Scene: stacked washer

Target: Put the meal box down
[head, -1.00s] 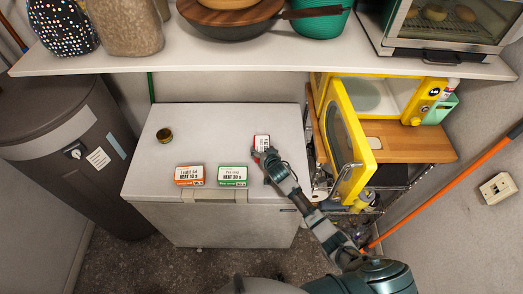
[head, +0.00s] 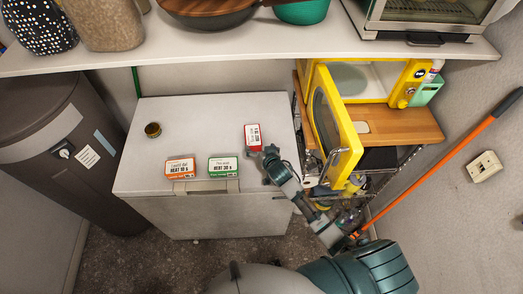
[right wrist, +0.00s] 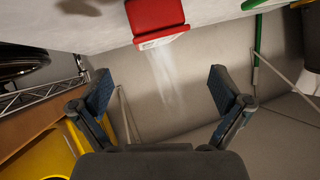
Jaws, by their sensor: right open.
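The red and white meal box (head: 252,135) rests on the white top of the chest freezer (head: 212,115), toward its right side. My right gripper (head: 270,154) is just in front of the box and to its right, open and empty. In the right wrist view the red box (right wrist: 157,18) shows at the top, beyond the two spread fingers (right wrist: 160,92), with a gap between. An orange meal box (head: 180,168) and a green meal box (head: 223,167) sit near the freezer's front edge. My left gripper is out of view.
A small brown tin (head: 153,130) stands at the freezer's back left. The yellow microwave (head: 345,135) has its door open to the right of the freezer. A shelf (head: 240,48) with a pan and jars hangs above. The freezer top's middle is clear.

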